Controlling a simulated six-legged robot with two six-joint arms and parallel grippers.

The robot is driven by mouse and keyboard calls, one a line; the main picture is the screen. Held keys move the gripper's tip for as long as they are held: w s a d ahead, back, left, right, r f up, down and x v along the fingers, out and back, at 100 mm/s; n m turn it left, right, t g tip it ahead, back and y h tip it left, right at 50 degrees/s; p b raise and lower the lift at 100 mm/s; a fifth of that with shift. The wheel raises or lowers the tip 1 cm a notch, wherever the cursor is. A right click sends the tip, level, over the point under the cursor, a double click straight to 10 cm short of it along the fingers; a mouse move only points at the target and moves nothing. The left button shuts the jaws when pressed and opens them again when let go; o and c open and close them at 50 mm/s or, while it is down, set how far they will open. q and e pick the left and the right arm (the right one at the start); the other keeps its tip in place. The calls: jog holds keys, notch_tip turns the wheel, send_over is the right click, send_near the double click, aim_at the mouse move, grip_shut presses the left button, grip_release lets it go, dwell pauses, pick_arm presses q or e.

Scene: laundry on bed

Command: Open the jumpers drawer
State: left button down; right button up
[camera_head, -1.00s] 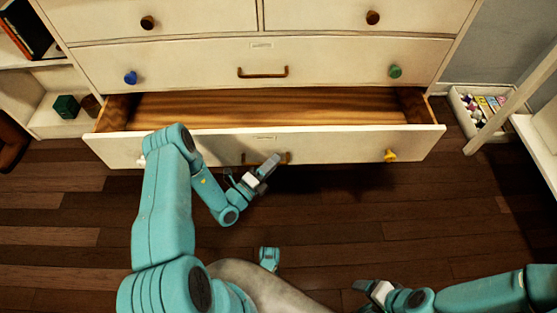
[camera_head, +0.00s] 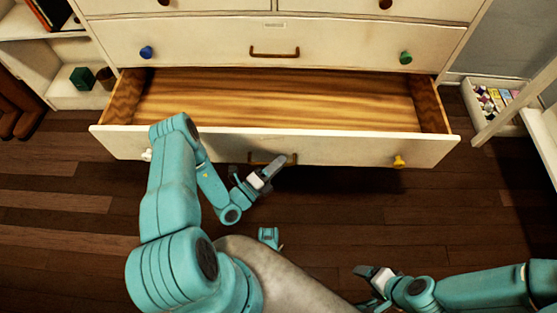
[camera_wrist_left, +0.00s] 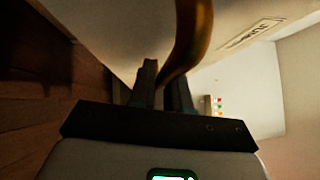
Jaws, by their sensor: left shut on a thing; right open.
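The bottom drawer (camera_head: 330,147) of the white dresser stands pulled out, and its wooden inside (camera_head: 280,100) is empty. It has a brown bar handle (camera_head: 262,158) at the middle of its front, a yellow knob at right and a pale knob at left. My left gripper (camera_head: 277,168) is shut on this handle. The left wrist view shows its fingers (camera_wrist_left: 165,85) around the curved handle (camera_wrist_left: 190,40), beside a label (camera_wrist_left: 255,32) only partly readable. My right gripper (camera_head: 365,272) is open and empty, low over the floor at right.
The closed drawer above (camera_head: 330,45) has a blue knob (camera_head: 146,52), a green knob (camera_head: 405,57) and a bar handle. A shelf with a green box (camera_head: 83,78) stands at left. A white bin (camera_head: 492,105) stands at right.

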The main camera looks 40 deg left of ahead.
pick_arm(q)
jog(key=c, duration=1.2)
grip_release()
jog(key=shift+s, duration=0.1)
jog(key=p+v, duration=0.2)
jog(key=v, duration=1.4)
jog(key=shift+s, duration=0.1)
